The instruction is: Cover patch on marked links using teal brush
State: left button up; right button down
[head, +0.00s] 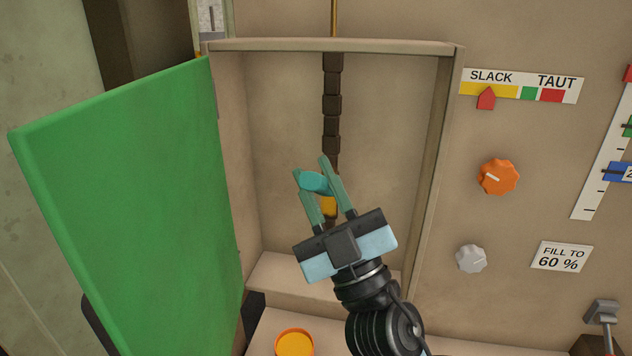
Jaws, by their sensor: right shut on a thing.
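My right gripper (325,180) is shut on the teal brush (314,183) in front of the open recess. A dark brown chain of links (332,95) hangs down the middle of the recess from a thin brass-coloured rod. A yellow-orange patch (329,207) shows between the gripper fingers, low on the chain. The gripper hides the lower chain and part of the brush, so I cannot tell whether the brush touches the links. My left gripper is not in view.
A green door (130,210) stands open at the left. The recess frame (437,180) bounds the right side. An orange-filled cup (295,343) stands below.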

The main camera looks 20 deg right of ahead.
jog(key=shift+s+d, duration=0.3)
jog(key=shift+d, duration=0.15)
jog(key=shift+w+a, duration=0.1)
jog(key=shift+w+a, duration=0.65)
jog(key=shift+a, duration=0.3)
jog(key=shift+d, duration=0.1)
jog(key=shift+s+d, duration=0.7)
jog(key=shift+d, duration=0.25)
